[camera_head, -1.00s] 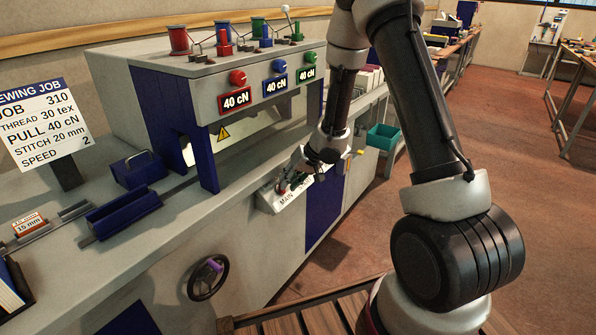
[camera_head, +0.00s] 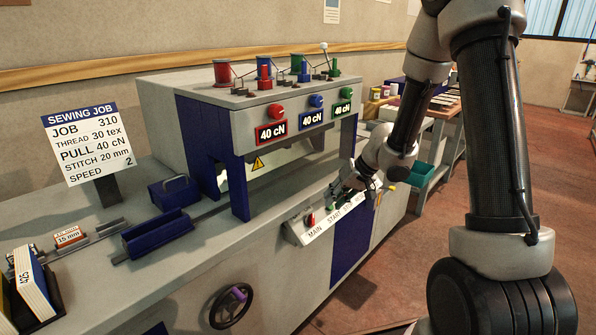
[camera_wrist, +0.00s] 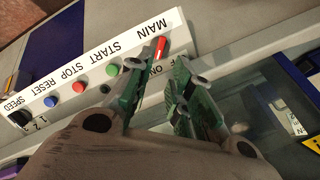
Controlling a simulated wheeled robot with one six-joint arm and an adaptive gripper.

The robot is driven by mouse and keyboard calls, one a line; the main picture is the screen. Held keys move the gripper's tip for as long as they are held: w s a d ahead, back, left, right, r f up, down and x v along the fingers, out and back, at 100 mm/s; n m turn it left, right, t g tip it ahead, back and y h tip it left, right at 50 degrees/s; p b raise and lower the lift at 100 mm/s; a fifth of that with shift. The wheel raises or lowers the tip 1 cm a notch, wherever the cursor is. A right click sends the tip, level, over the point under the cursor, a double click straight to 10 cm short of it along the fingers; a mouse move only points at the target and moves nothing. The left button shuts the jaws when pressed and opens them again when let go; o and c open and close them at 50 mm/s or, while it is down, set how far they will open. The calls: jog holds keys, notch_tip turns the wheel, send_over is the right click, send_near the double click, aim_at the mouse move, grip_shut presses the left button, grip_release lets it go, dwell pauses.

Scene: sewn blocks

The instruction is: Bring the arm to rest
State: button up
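My gripper (camera_head: 346,186) is at the front of the sewing machine, close over its control panel (camera_head: 297,236). In the wrist view its two dark green fingers (camera_wrist: 160,82) stand apart, with the pale panel showing between them and nothing held. The panel's red MAIN switch (camera_wrist: 161,48) lies just beyond the fingertips. Green START (camera_wrist: 112,69), red STOP (camera_wrist: 78,88) and blue RESET (camera_wrist: 50,101) buttons run to the left of it. The black SPEED knob (camera_wrist: 21,118) is at the panel's far end. My arm bends down from the upper right in the head view.
The sewing machine (camera_head: 205,100) carries thread spools and three 40 cN displays. A job sign (camera_head: 88,145) stands at the left. A handwheel (camera_head: 232,306) projects from the front below the panel. A teal bin (camera_head: 418,174) is right of my gripper. Open floor lies at right.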

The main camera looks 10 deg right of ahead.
jog(key=s+d+f+n+h, duration=0.2)
jog(key=d+h, duration=0.3)
jog(key=d, duration=0.6)
jog(key=s+d+r+g+h, duration=0.3)
jog(key=s+d+r, duration=0.5)
jog(key=s+r, duration=0.15)
jog(key=s+a+r+t+y, duration=0.1)
jog(key=s+a+r, duration=0.3)
jog(key=s+r, duration=0.3)
jog(key=s+a+r+m+t+y, duration=0.1)
jog(key=s+a+r, duration=0.4)
jog(key=s, duration=0.7)
jog(key=shift+r+m+t+y, duration=0.3)
jog(key=shift+r+t+y, duration=0.15)
jog(key=shift+r, duration=0.95)
